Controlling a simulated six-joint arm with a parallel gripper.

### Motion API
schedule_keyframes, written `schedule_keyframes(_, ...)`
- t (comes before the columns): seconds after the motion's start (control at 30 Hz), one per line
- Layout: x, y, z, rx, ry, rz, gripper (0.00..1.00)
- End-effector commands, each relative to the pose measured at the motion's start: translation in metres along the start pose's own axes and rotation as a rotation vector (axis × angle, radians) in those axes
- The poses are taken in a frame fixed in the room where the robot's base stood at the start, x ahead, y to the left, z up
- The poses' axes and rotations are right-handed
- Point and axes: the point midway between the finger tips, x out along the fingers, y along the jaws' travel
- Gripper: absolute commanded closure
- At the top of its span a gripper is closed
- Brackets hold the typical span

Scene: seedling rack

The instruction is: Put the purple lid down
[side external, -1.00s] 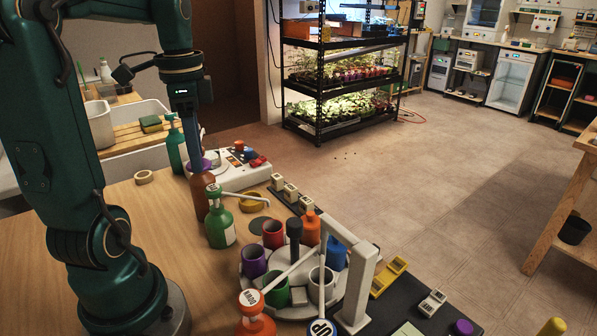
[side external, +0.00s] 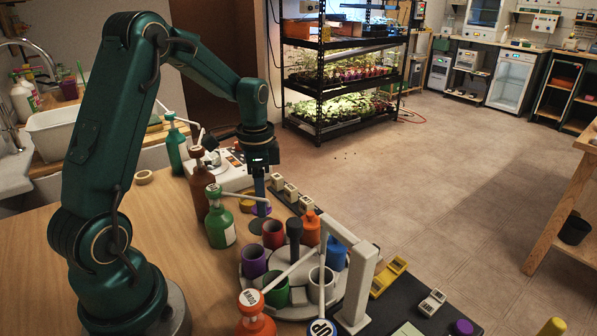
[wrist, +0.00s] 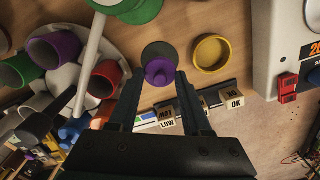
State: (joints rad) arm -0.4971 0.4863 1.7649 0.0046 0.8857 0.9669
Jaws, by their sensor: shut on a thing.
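The purple lid (wrist: 160,73) sits between the fingertips of my gripper (wrist: 163,80) in the wrist view, and the gripper is shut on it. In the side view the lid (side external: 262,209) shows at the lower end of my gripper (side external: 261,203). A dark grey round pad (wrist: 157,50) lies on the bench just beyond the lid in the wrist view. In the side view this pad (side external: 260,226) is just below and in front of the lid. I cannot tell how large the gap between lid and bench is.
A yellow dish (wrist: 212,52) lies close beside the pad. A green pump bottle (side external: 219,222) stands to the left, its spout reaching toward my gripper. A carousel of coloured cups (side external: 262,296) is in front. Small labelled blocks (side external: 291,192) stand to the right.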

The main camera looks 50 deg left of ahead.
Motion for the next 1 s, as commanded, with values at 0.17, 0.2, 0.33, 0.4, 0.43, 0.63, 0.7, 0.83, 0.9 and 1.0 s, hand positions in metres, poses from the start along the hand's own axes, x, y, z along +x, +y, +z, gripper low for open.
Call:
schedule_keyframes(0.17, 0.023, 0.001, 0.001, 0.000, -0.003, 0.005, 1.00)
schedule_keyframes(0.2, 0.029, 0.001, 0.001, 0.000, -0.003, 0.004, 1.00)
schedule_keyframes(0.33, 0.039, 0.001, 0.001, -0.001, -0.001, 0.002, 1.00)
schedule_keyframes(0.4, 0.040, 0.000, 0.000, -0.001, 0.000, 0.000, 1.00)
schedule_keyframes(0.43, 0.040, 0.000, 0.000, -0.001, 0.000, -0.001, 1.00)
schedule_keyframes(0.63, 0.040, 0.000, 0.000, -0.001, 0.000, 0.000, 1.00)
schedule_keyframes(0.7, 0.042, 0.000, 0.000, -0.001, 0.000, 0.000, 0.48)
schedule_keyframes(0.83, 0.041, 0.000, 0.000, 0.000, 0.000, 0.000, 0.20)
schedule_keyframes(0.9, 0.041, 0.000, 0.000, 0.000, 0.000, 0.000, 0.20)
schedule_keyframes(1.0, 0.041, 0.000, 0.000, 0.000, 0.000, 0.000, 0.20)
